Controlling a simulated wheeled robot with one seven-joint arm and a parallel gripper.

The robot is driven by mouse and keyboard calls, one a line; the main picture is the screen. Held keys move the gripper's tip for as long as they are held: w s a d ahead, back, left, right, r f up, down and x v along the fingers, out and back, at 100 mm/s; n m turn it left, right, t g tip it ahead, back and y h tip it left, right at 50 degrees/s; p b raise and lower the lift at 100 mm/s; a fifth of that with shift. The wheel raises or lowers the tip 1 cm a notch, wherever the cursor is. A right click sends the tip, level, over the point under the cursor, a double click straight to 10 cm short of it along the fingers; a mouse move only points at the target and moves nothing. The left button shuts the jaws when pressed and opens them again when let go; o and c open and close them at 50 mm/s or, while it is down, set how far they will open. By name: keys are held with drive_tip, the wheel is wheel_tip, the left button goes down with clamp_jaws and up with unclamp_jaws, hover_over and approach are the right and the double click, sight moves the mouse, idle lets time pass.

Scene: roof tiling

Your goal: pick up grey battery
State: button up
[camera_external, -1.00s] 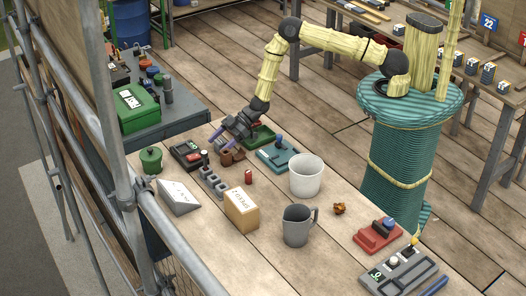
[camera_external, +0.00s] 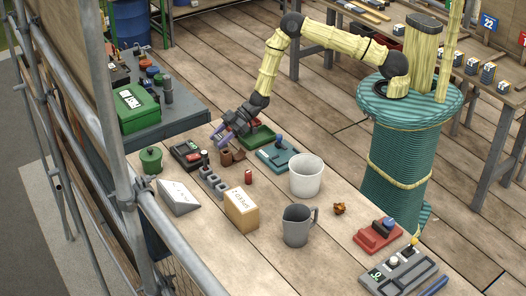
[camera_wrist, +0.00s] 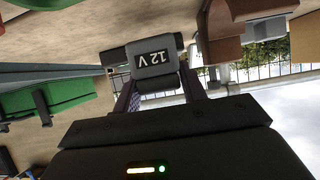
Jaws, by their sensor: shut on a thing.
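In the external view, my gripper (camera_external: 219,137) hangs over the far left part of the workbench, just above and behind the brown blocks (camera_external: 232,156). The battery is hard to make out there among the dark gripper parts.
A green tray (camera_external: 262,138) lies right of my gripper, with a teal device (camera_external: 277,155) in front. A black box (camera_external: 186,157) and a grey slotted rack (camera_external: 213,184) stand nearby. A white bucket (camera_external: 306,176), yellow box (camera_external: 241,209) and grey mug (camera_external: 297,226) stand nearer.

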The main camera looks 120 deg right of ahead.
sight(220, 136)
wheel_tip(220, 136, up, 8)
drive_tip(key=shift+f+b, duration=0.1)
drive_tip(key=shift+b, duration=0.65)
